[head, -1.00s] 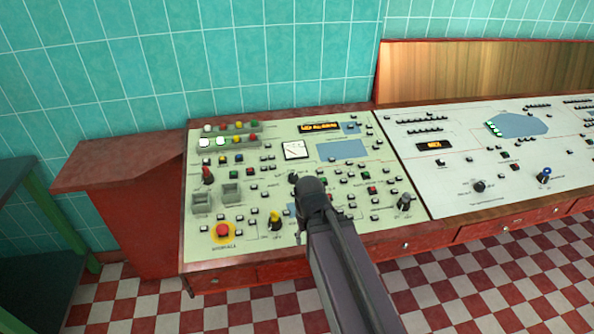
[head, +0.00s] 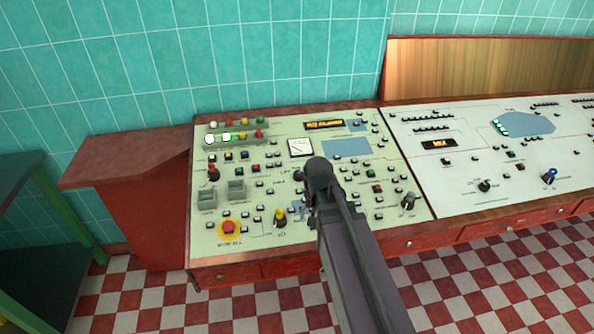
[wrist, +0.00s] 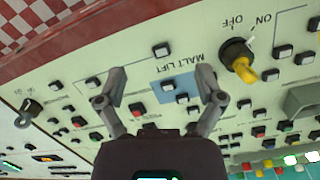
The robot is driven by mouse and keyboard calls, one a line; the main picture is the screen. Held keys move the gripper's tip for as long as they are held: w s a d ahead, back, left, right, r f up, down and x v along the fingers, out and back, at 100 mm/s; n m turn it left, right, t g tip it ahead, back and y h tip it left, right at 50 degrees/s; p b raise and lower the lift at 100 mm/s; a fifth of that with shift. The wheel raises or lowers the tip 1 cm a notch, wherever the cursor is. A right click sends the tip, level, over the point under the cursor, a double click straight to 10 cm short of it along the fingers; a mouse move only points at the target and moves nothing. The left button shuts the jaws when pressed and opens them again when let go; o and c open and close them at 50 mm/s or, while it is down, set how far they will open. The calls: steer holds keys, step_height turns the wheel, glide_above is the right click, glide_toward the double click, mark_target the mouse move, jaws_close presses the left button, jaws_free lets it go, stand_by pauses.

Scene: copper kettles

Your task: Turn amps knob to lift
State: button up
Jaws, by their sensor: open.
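No knob that I can read as amps shows. The sloped control panel (head: 205,262) carries a square gauge (head: 300,147), and my arm covers the panel area just below and right of it. My gripper (wrist: 162,82) is open and empty over the panel in the wrist view. Between and beyond its fingers are a blue patch (wrist: 174,89) with buttons and the label MALT LIFT. A yellow-pointer knob (wrist: 240,62) marked OFF and ON sits right of the fingers; it is also in the head view (head: 280,217). A dark knob (wrist: 28,112) is at far left.
A red emergency-style button (head: 229,227), a red-topped lever (head: 213,172) and many small buttons crowd the panel. A second panel (head: 470,170) adjoins on the right. A tiled wall (head: 260,50) stands behind; the checkered floor (head: 130,300) is open in front.

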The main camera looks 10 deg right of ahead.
mark_target(298, 173)
steer(key=w+r+m+t+p, duration=0.1)
steer(key=w+r+m+p, duration=0.3)
steer(key=w+m, duration=0.3)
steer(key=w+r+m+t+p, duration=0.1)
steer(key=w+r+m+p, duration=0.3)
steer(key=w, duration=1)
steer(key=r+m, duration=0.1)
steer(key=m, duration=0.2)
steer(key=shift+w+r+m+p, duration=0.2)
steer(key=shift+r+m+p, duration=0.1)
steer(key=shift+r, duration=0.1)
steer(key=shift+f, duration=0.2)
steer(key=b+x, duration=1.3)
steer(key=shift+f, duration=0.25)
steer(key=c, duration=1.2)
steer(key=shift+o, duration=0.2)
steer(key=shift+a, duration=0.15)
